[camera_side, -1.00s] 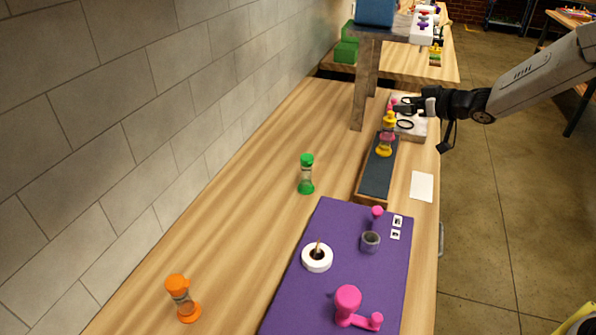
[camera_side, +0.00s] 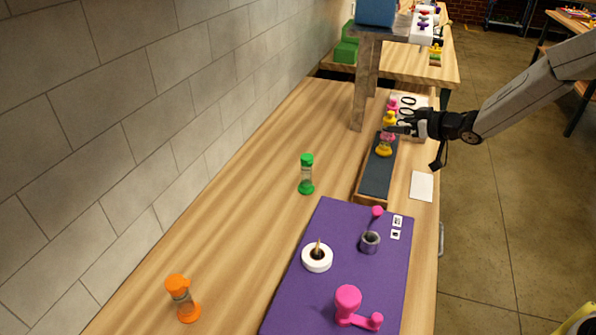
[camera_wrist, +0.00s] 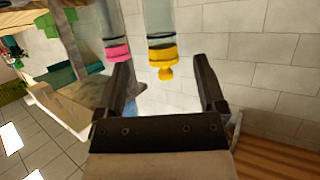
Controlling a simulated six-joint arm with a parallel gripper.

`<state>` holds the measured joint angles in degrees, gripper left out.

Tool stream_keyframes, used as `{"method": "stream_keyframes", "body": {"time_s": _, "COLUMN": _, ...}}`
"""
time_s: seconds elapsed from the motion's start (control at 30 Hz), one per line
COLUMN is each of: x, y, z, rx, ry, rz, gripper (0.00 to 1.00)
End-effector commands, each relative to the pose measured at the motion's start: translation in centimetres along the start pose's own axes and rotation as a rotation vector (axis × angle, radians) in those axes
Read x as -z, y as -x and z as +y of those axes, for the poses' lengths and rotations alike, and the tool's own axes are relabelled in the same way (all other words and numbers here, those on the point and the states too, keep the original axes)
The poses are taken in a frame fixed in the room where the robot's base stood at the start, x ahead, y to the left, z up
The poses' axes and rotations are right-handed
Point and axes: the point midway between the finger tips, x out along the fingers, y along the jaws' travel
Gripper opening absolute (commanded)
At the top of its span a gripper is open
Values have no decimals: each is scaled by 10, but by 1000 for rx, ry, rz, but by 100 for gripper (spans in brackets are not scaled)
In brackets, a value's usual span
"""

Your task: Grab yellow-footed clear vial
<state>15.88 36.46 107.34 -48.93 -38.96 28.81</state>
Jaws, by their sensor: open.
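In the wrist view, a clear vial with a yellow end (camera_wrist: 162,54) lies between the fingers of my open gripper (camera_wrist: 163,64), nearer the middle than either finger. A second clear vial with a pink end (camera_wrist: 117,50) is just left of it, by the left finger. Their other ends are cut off by the frame. In the side view, yellow and pink vial ends (camera_side: 384,151) stand close together on the dark tray (camera_side: 378,178). My gripper (camera_side: 396,129) is beside them at the right and partly overlaps them; contact cannot be told.
A green-ended timer (camera_side: 306,174) and an orange one (camera_side: 182,298) stand on the bench. A purple mat (camera_side: 335,222) holds a white roll (camera_side: 317,257), a grey cup (camera_side: 370,242) and pink pieces (camera_side: 347,300). A wooden shelf post (camera_side: 363,90) stands left behind my gripper.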

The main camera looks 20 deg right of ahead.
Motion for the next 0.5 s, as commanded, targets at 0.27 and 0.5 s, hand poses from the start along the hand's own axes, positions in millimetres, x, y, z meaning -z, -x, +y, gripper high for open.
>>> {"method": "stream_keyframes", "body": {"time_s": 0.27, "x": 0, "y": -13, "z": 0, "rx": 0, "ry": 0, "rz": 1, "gripper": 89}}
{"method": "stream_keyframes", "body": {"time_s": 0.5, "x": 0, "y": -18, "z": -1, "rx": 0, "ry": 0, "rz": 1, "gripper": 89}}
